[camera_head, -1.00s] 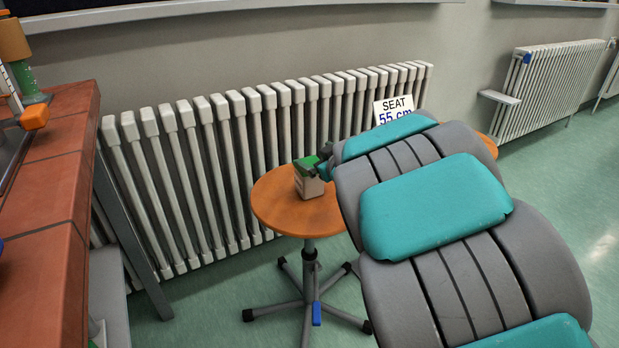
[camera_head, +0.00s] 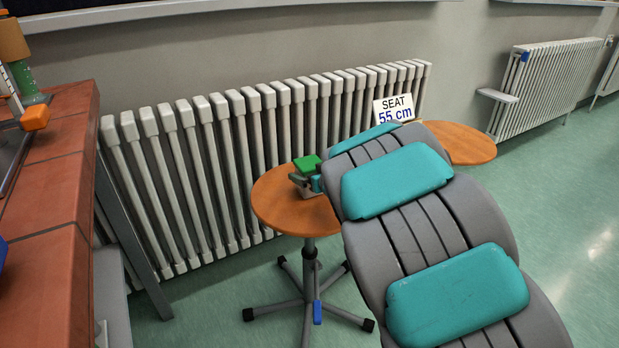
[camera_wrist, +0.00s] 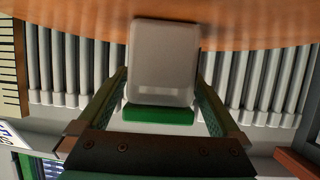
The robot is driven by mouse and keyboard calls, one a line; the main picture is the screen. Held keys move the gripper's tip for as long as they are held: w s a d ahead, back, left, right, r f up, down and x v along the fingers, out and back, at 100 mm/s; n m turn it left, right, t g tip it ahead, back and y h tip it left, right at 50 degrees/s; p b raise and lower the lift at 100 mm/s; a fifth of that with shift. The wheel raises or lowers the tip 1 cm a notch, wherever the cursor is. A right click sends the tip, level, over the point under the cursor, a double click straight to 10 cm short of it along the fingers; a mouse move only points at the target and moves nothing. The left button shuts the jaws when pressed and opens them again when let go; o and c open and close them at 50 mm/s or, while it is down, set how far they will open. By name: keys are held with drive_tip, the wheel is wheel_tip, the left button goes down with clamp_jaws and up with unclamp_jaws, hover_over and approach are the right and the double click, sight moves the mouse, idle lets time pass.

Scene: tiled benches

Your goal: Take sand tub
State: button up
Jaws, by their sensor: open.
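The sand tub (camera_head: 307,163) stands on the round wooden stool seat (camera_head: 272,205), showing its green lid in the head view, where my gripper hides most of its body. In the wrist view the tub (camera_wrist: 162,60) has a pale body and a green lid, and appears upside down. My gripper (camera_head: 303,182) is open at the tub. In the wrist view its two fingers (camera_wrist: 160,88) lie on either side of the tub, with a visible gap at each side. The tub still rests on the seat.
A white radiator (camera_head: 215,170) stands close behind the stool. A sign reading "SEAT 55 cm" (camera_head: 393,109) and another round wooden top (camera_head: 468,145) are beyond my arm. A red tiled bench (camera_head: 60,190) is at the left. Green floor is open at the right.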

drive_tip(key=shift+f+x, duration=0.25)
drive_tip(key=shift+x, duration=0.95)
drive_tip(key=shift+w+a+f, duration=0.1)
drive_tip(key=shift+w+a, duration=0.15)
drive_tip(key=shift+w, duration=0.1)
drive_tip(key=c, duration=1.4)
